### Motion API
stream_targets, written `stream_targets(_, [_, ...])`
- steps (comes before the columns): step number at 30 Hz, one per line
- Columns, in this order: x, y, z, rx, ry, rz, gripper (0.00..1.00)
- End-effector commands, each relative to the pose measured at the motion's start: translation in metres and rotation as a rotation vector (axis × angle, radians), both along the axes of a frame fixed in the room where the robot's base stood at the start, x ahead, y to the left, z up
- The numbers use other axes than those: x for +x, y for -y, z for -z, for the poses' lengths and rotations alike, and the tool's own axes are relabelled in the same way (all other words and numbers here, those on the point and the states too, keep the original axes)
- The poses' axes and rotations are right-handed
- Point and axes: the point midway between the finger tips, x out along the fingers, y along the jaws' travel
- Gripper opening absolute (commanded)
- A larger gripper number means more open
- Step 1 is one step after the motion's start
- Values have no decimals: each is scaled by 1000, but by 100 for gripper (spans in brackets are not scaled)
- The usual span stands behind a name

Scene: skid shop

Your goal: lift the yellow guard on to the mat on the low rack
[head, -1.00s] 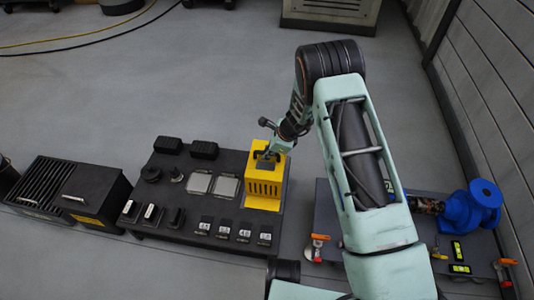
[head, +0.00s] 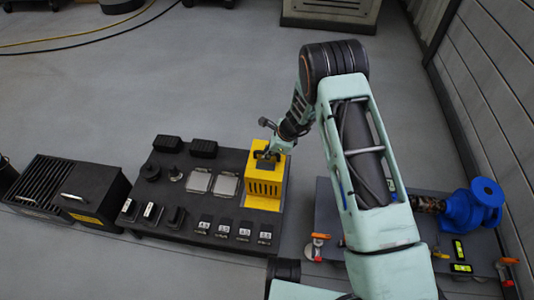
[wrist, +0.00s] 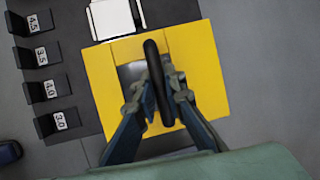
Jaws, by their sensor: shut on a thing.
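The yellow guard (head: 265,181) is a slotted box with a dark bar handle on top, upright at the right end of the low rack (head: 180,222). A flat yellow mat (head: 263,204) shows along its front edge. I cannot tell whether the guard rests on the mat or hangs slightly above it. My gripper (head: 265,157) is over the guard from above. In the wrist view my gripper (wrist: 155,85) is shut on the handle, and the guard's yellow top (wrist: 128,50) surrounds a dark opening. The guard hides most of the mat.
On the rack, left of the guard, lie two silver plates (head: 225,185), black blocks (head: 203,149) and several numbered holders (head: 245,231). A dark slatted box (head: 97,195) stands at the left. A grey bench with a blue pump (head: 474,207) is at the right.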

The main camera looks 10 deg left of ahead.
Motion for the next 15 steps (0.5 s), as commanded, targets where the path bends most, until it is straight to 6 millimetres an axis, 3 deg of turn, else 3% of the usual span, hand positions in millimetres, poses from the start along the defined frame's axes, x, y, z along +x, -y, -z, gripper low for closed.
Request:
stream_targets(8, [0, -1, 0, 1, -1, -1, 0])
stream_targets(9, [0, -1, 0, 1, -1, -1, 12])
stream_targets(15, [-1, 0, 0, 1, -1, -1, 30])
